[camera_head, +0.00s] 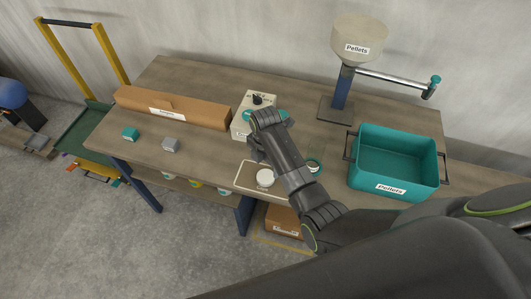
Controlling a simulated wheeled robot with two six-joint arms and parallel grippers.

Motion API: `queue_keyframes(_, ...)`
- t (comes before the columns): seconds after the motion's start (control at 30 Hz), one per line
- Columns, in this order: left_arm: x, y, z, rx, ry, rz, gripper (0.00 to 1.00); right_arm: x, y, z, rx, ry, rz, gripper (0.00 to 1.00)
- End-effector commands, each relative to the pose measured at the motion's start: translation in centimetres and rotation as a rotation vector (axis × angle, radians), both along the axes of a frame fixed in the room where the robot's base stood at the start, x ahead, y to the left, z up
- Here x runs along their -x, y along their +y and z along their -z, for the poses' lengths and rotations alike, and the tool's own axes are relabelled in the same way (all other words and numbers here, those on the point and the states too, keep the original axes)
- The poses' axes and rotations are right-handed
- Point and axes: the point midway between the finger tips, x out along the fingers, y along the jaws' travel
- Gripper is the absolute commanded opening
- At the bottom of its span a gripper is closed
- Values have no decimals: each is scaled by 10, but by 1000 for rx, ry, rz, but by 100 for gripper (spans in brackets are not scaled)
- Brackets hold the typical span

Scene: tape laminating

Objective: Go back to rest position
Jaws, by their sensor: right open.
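My right arm comes in from the lower right and reaches over the middle of the workbench (207,92). My right gripper (256,150) is open, just in front of a beige box device (243,108) with a black knob and a teal part. The gripper and arm hide part of this device. Whether the gripper touches it I cannot tell. A white round lid (265,178) lies on a framed mat (243,183) beside the arm. My left gripper is not in view.
A pellet hopper (358,45) on a blue post and a teal pellets bin (395,165) stand to the right. A long brown carton (180,107), a teal block (130,134) and a grey block (171,145) are on the left. A green-and-yellow cart (84,132) stands at the bench's left end.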

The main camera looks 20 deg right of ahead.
Motion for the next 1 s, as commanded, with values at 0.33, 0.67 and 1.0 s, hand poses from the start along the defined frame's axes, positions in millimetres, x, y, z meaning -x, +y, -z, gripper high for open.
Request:
queue_keyframes(0.33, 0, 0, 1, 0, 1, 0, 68, -1, 0, -45, 0, -2, 0, 75)
queue_keyframes(0.67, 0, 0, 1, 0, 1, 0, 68, 1, -1, -48, 0, -1, 7, 75)
queue_keyframes(1.0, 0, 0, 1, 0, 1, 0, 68, 65, -54, -18, -13, -78, 544, 75)
